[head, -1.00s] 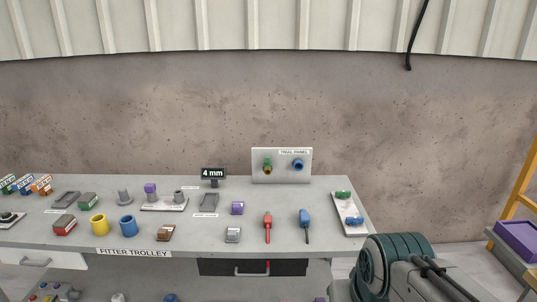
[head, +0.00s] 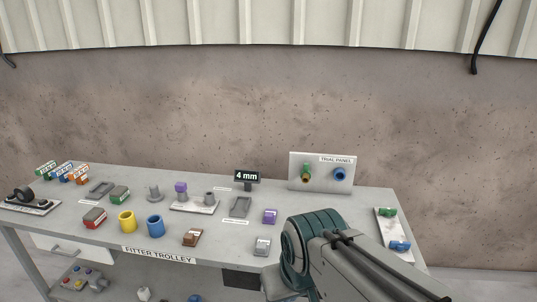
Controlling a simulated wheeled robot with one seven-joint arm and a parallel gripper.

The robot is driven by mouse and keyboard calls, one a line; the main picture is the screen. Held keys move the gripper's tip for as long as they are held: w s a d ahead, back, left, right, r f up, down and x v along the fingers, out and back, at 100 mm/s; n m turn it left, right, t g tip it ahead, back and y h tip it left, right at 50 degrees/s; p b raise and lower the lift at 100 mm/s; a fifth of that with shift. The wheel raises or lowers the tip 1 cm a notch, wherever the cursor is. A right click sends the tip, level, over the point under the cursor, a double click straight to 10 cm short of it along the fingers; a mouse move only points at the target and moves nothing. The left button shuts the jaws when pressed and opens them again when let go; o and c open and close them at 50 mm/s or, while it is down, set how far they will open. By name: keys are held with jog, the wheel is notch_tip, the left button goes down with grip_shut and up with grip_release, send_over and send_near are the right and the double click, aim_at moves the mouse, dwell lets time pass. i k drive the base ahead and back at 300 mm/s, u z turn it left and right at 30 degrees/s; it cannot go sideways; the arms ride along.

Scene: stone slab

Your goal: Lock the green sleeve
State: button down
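A green fitting with a brass-coloured end (head: 306,173) sits on the left of the upright white trial panel (head: 322,183) in the head view. A blue fitting (head: 340,174) sits beside it on the right. A second green piece (head: 388,212) lies on a white plate (head: 393,230) at the table's right end, behind a blue piece (head: 400,246). I cannot tell which green piece is the sleeve, or whether it is locked. My arm reaches in from the lower right, in front of the table. My gripper itself is not visible.
The grey trolley top (head: 215,238) carries several small parts, including a yellow cup (head: 127,222), a blue cup (head: 155,226) and a purple block (head: 270,216). A small display (head: 247,176) reads 4 mm. My arm hides part of the table's front right.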

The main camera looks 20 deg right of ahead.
aim_at(307, 166)
jog(key=z, duration=0.15)
jog(key=i, duration=1.15)
jog(key=z, duration=0.7)
